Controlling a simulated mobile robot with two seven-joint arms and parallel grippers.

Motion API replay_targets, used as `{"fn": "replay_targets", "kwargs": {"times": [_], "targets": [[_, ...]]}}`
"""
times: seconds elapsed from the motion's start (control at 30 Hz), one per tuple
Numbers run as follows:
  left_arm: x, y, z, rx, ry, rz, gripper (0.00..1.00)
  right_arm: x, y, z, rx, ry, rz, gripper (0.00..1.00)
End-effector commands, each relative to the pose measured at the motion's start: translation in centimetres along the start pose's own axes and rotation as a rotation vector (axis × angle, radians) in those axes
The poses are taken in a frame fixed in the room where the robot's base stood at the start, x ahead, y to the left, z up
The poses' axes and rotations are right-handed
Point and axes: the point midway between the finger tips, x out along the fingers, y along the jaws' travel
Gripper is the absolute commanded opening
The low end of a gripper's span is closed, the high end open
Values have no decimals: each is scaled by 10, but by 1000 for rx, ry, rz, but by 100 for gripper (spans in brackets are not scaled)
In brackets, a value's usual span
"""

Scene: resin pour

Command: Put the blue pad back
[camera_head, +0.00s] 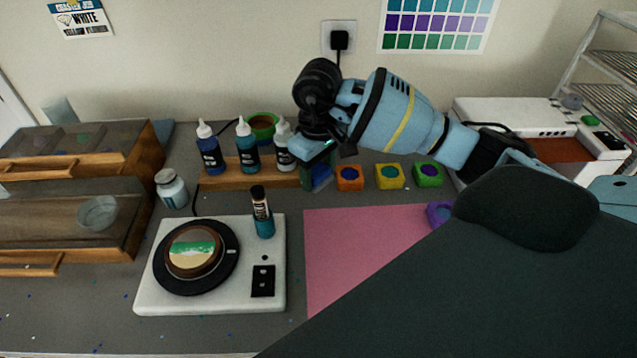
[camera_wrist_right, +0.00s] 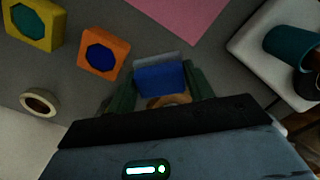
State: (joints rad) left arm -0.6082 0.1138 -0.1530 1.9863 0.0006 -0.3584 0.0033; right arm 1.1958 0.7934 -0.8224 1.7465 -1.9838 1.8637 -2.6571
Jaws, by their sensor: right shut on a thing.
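My right gripper (camera_head: 318,168) reaches over the back of the counter, between the bottle rack and the row of coloured pads. Its fingers are shut on the blue pad (camera_head: 322,177), which shows as a blue block between the green fingers in the right wrist view (camera_wrist_right: 160,78). The fingers hide part of it, and I cannot tell whether it touches the counter. An orange pad (camera_head: 349,185) is just right of it, then a yellow pad (camera_head: 390,183) and a green pad (camera_head: 429,181). A purple pad (camera_head: 435,217) lies nearer, partly hidden by my arm. My left gripper is not in view.
A wooden rack (camera_head: 240,179) with several dropper bottles stands just left of the gripper. A pink mat (camera_head: 345,250) lies in front, bare where visible. A white turntable unit (camera_head: 160,300) with a small bottle (camera_head: 264,222) is at the front left. A ring (camera_wrist_right: 40,102) shows in the wrist view.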

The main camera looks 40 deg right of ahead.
Motion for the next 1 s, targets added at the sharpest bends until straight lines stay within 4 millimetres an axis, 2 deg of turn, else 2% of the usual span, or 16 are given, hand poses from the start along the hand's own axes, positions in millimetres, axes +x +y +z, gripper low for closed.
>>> {"fn": "replay_targets", "kwargs": {"times": [0.17, 0.43, 0.83, 0.87, 1.0], "targets": [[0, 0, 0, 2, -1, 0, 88, 5, 0, 0, 0, -2, -1, 31], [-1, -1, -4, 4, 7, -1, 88, 36, 0, 0, 0, -1, -1, 31], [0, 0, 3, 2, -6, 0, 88, 43, 0, 0, 0, -2, 0, 31], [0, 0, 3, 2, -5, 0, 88, 42, 0, 0, 0, -2, 0, 55], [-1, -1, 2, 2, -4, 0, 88, 41, 0, 0, 0, 0, 0, 73]]}}
